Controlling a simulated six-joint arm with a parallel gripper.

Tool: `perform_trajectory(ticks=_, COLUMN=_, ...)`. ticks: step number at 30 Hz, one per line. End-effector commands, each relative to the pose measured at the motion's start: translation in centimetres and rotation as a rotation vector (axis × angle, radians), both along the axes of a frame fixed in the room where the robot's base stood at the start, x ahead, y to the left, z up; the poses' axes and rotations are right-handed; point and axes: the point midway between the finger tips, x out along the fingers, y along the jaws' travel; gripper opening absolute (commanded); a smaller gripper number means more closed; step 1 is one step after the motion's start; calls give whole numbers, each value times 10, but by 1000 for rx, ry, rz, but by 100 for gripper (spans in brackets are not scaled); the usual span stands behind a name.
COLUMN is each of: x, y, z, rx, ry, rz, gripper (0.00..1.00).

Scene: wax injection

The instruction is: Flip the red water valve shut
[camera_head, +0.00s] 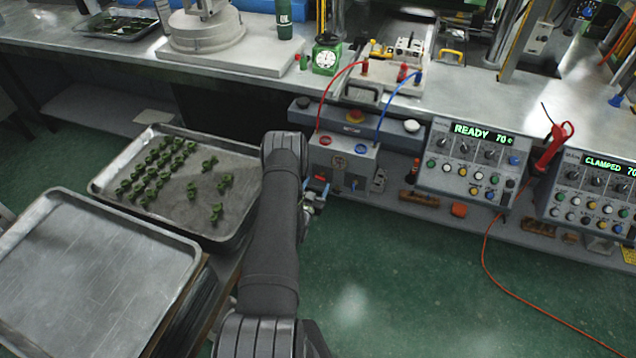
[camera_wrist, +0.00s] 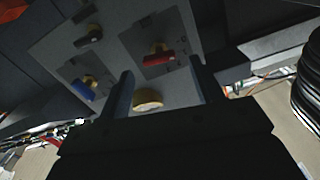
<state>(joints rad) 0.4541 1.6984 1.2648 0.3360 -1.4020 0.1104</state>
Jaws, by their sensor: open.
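The red water valve handle (camera_wrist: 160,60) shows in the wrist view on a grey panel, just above and beyond the gap between my fingers. A blue valve handle (camera_wrist: 82,90) and a dark handle (camera_wrist: 88,38) are to its left on the same panel. My gripper (camera_wrist: 160,85) is open, one finger on either side of a brass round fitting (camera_wrist: 148,100). I see no contact with the red handle. In the head view the red handle (camera_head: 321,178) shows small on the front of the grey box (camera_head: 352,160), beside my arm, which hides most of the gripper.
Red and blue hoses rise from the box top to the bench. Control panels reading READY (camera_head: 470,155) and CLAMPED (camera_head: 595,195) stand to the right. A tray of green pieces (camera_head: 110,205) and an empty tray (camera_head: 90,270) are at left. The floor in front is clear.

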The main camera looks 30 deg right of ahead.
Motion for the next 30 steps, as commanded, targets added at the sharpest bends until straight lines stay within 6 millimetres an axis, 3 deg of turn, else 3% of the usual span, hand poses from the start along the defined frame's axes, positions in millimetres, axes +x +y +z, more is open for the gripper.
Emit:
perform_trajectory(ticks=6, x=14, y=-14, z=0, rx=1, ry=-1, rz=0, gripper=60)
perform_trajectory(ticks=15, x=15, y=-15, z=0, rx=0, ry=0, rz=0, gripper=60)
perform_trajectory(ticks=22, x=15, y=-15, z=0, rx=0, ry=0, rz=1, gripper=17)
perform_trajectory(ticks=30, x=16, y=-15, z=0, rx=-60, ry=60, rz=0, gripper=15)
